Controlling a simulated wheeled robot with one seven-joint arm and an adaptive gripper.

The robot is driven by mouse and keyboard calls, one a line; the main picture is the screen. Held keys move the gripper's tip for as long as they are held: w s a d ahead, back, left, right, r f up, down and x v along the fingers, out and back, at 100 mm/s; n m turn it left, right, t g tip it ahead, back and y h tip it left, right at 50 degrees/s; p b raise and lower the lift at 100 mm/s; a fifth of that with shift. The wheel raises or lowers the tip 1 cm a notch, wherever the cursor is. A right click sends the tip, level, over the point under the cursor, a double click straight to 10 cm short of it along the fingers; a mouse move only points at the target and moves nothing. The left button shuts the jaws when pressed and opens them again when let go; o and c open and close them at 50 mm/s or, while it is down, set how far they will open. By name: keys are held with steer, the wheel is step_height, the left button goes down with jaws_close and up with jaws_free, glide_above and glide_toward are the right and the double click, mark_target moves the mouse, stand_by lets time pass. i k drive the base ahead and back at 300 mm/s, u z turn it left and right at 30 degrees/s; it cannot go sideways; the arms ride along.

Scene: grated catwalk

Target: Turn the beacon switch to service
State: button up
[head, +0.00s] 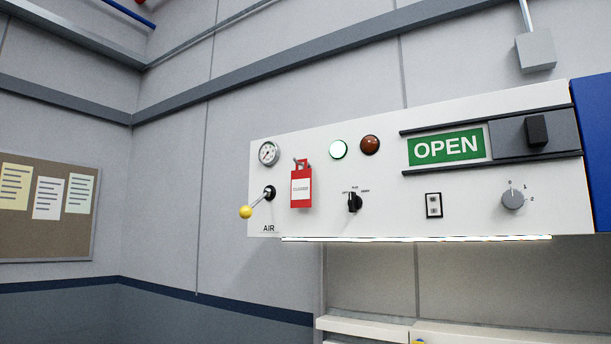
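A white control panel (470,222) is mounted on the wall. A small black rotary switch (354,203) sits in its lower middle, with three tiny labels around its top that are too small to read surely. Its handle looks roughly upright; I cannot tell exactly which label it points to. A grey knob (512,199) at the lower right is marked 0, 1 and 2. No label that I can read names the beacon. My gripper is not in view.
The panel also has a gauge (268,153), a yellow-tipped AIR lever (246,212), a red tag (301,187), a lit green-white lamp (338,150), a dark red lamp (370,145), a rocker switch (433,205) and an OPEN slider (536,131). A ledge (365,327) lies below.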

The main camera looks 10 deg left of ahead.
mark_target(354, 201)
steer(key=u, duration=2.7)
steer(key=k, duration=1.75)
steer(key=z, duration=2.35)
